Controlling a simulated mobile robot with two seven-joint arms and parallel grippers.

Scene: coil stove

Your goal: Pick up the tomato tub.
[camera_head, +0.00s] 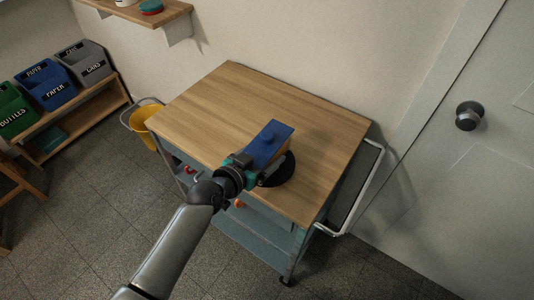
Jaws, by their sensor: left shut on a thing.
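My left gripper (262,169) is over the front part of the cart's wooden top. It is shut on a box-shaped tub with a blue lid (268,142) and an orange-brown side. No label on it is readable, so I cannot tell for sure that it is the tomato tub. The gripper covers its near end. I cannot tell whether it touches the top or hangs just above it. A dark round shape lies beside the gripper, partly hidden. My right gripper is not in view.
The cart's wooden top (215,105) is otherwise clear. A yellow bucket (144,117) hangs at its left, and a white-railed side tray (356,188) is at its right. Small red and orange things show below. Labelled bins (47,84) stand left; a closed door (440,185) is right.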

